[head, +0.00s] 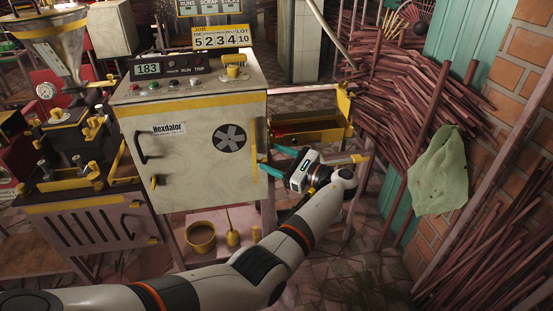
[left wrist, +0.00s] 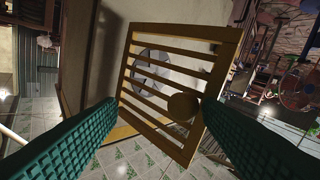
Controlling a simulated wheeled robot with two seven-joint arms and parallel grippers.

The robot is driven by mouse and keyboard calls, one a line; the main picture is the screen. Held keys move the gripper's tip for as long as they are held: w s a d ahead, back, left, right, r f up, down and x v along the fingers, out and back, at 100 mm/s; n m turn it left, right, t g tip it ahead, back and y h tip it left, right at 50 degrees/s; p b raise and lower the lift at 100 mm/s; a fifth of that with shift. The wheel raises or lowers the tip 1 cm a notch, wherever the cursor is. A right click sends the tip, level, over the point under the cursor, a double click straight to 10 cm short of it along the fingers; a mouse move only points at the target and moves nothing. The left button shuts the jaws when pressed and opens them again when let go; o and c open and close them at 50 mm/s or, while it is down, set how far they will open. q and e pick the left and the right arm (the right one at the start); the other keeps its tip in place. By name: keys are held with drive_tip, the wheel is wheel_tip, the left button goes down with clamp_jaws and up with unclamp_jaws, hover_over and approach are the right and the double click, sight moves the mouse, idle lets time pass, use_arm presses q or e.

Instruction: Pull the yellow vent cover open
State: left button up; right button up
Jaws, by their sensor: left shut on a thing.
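The yellow vent cover (left wrist: 152,52) is a slatted frame with a round knob (left wrist: 183,107) in the left wrist view. It stands out at an angle from the pale cabinet wall, with a grey fan opening (left wrist: 148,72) showing behind its slats. My left gripper (left wrist: 160,104) has its green fingers on either side of the cover's knob side and is shut on the cover at the knob; the exact contact is hard to see. In the head view the left gripper (head: 272,160) is at the right side of the white cabinet (head: 190,190), where the cover is mostly hidden. My right gripper is not in view.
A yellow-edged tray (head: 312,135) sticks out right of the cabinet, just above my gripper. Stacked reddish sticks (head: 415,95) and a green cloth (head: 438,172) stand at the right. A bucket (head: 200,237) is below the cabinet. Some tiled floor is open at the lower right.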

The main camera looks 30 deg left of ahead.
use_arm(q)
drive_tip(key=shift+w+a+r, duration=0.1)
drive_tip(key=shift+w+r, duration=0.15)
drive_tip(key=shift+s+d+f+b, duration=0.1)
drive_tip(key=shift+s+d+b, duration=0.1)
drive_tip(key=shift+d, duration=1.1)
drive_tip(key=shift+s+d+f+b, duration=0.1)
drive_tip(key=shift+s+d+b, duration=0.1)
drive_tip(key=shift+d, duration=1.05)
drive_tip(key=shift+s+d+f+b, duration=0.1)
drive_tip(key=shift+s+d+b, duration=0.1)
drive_tip(key=shift+d, duration=1.1)
